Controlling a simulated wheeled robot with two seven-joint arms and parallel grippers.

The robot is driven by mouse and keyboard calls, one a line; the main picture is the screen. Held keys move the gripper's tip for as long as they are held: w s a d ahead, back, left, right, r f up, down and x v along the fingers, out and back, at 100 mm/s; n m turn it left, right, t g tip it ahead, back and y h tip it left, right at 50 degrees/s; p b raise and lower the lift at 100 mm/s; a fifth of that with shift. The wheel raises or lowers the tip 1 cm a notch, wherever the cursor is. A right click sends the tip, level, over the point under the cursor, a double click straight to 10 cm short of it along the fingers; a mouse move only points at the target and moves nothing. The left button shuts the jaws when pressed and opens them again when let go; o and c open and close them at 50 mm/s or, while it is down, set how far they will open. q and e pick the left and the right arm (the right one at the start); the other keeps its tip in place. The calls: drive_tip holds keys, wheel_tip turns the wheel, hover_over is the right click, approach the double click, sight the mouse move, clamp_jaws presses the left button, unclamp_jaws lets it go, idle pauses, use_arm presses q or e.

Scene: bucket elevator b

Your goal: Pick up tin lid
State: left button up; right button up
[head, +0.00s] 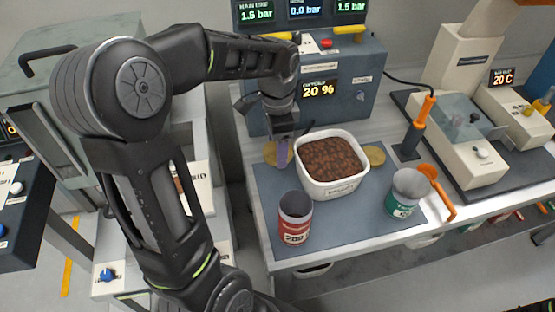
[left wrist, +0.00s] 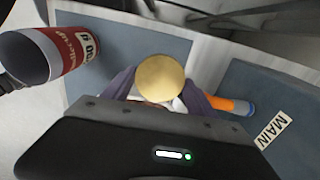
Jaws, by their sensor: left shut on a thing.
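A round gold tin lid (head: 270,154) is at the left side of the white tub, above the blue-grey mat. My left gripper (head: 284,150) points down there and is shut on the lid. In the left wrist view the lid (left wrist: 161,78) shows as a full disc between the two purple fingers. Whether it touches the mat is unclear. A second gold lid (head: 375,155) lies right of the tub. A red open tin (head: 295,218) and a green open tin (head: 405,192) stand upright on the mat. My right gripper is not in view.
The white tub (head: 335,188) of brown pieces stands close right of my left gripper. The control box (head: 345,85) is just behind. An orange-handled tool (head: 437,192) lies right of the green tin. Mat between the two tins is clear.

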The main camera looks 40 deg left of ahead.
use_arm(q)
wheel_tip(320, 180, up, 9)
idle(0.3)
idle(0.6)
